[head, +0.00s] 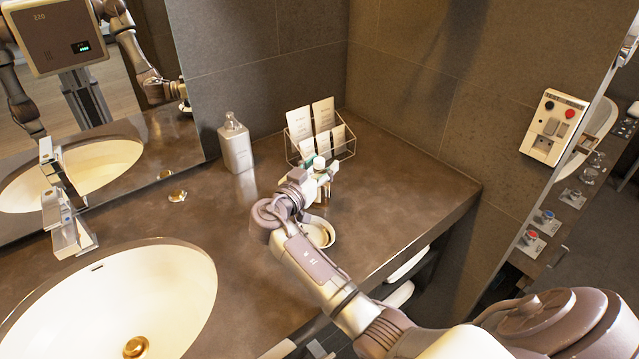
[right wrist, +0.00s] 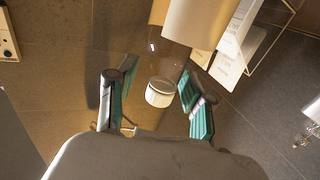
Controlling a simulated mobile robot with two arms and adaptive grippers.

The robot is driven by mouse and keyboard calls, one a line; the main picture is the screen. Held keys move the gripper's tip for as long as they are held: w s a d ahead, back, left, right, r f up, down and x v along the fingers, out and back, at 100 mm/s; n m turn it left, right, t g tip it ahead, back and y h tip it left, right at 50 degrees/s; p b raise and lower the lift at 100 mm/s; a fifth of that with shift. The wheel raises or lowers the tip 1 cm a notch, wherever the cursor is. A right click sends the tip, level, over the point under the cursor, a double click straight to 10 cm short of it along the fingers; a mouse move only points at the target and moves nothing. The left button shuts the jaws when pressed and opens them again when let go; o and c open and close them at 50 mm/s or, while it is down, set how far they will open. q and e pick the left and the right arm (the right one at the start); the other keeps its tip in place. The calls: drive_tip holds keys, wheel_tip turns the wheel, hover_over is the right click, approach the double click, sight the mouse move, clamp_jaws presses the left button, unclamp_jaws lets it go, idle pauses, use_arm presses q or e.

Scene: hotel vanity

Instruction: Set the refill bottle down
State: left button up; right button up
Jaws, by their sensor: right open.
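The refill bottle, small and amber with a white cap (head: 320,162), is upright near the front of the wire card rack in the head view. Its lower part is partly hidden by my gripper, so contact with the counter is hard to see. In the right wrist view its white cap (right wrist: 160,93) shows between the two fingers. My right gripper (head: 321,172) is open, with its teal-padded fingers on either side of the bottle; it also shows in the right wrist view (right wrist: 156,98). My left gripper is out of view.
The brown counter (head: 400,210) is clear to the right. A round white dish (head: 320,232) sits beside my right wrist. The wire rack (head: 345,150) with cards and a grey pump dispenser (head: 236,148) stand behind. A basin (head: 170,280) is at left.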

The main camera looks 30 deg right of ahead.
drive_tip(key=shift+a, duration=0.1)
clamp_jaws()
idle(0.4)
